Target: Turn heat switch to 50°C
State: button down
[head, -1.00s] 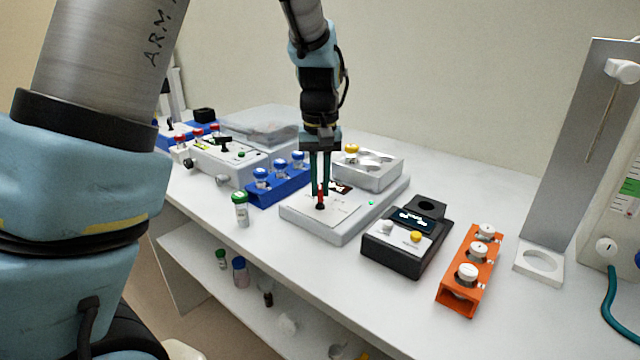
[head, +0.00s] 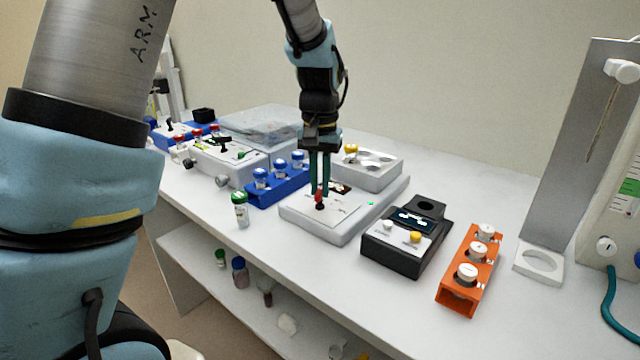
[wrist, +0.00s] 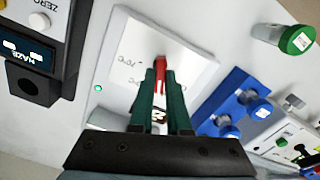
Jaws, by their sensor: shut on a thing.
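The heat switch is a small red lever (head: 319,193) on a dark pivot. It stands on the white label panel of a pale grey heating unit (head: 325,230) in the middle of the bench. My gripper (head: 320,186) reaches down from above with its green fingers closed around the lever. In the wrist view the red lever (wrist: 160,72) shows between and beyond the fingertips (wrist: 160,85). Temperature marks are printed on the panel (wrist: 190,55) beside it, one looking like 70°C; the fingers hide part of the panel. A small cyan light (wrist: 98,88) is lit on the unit.
A black device with two knobs (head: 405,250) and an orange rack (head: 455,293) stand to the right. A blue rack (head: 262,198) and a green-capped vial (head: 241,212) stand close on the left. A grey block with round wells (head: 370,172) sits behind the lever.

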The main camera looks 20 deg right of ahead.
aim_at(320, 190)
jog(key=c, duration=0.9)
grip_release()
notch_tip(320, 190, up, 11)
jog(key=shift+f+b, duration=0.1)
jog(key=shift+b, duration=0.65)
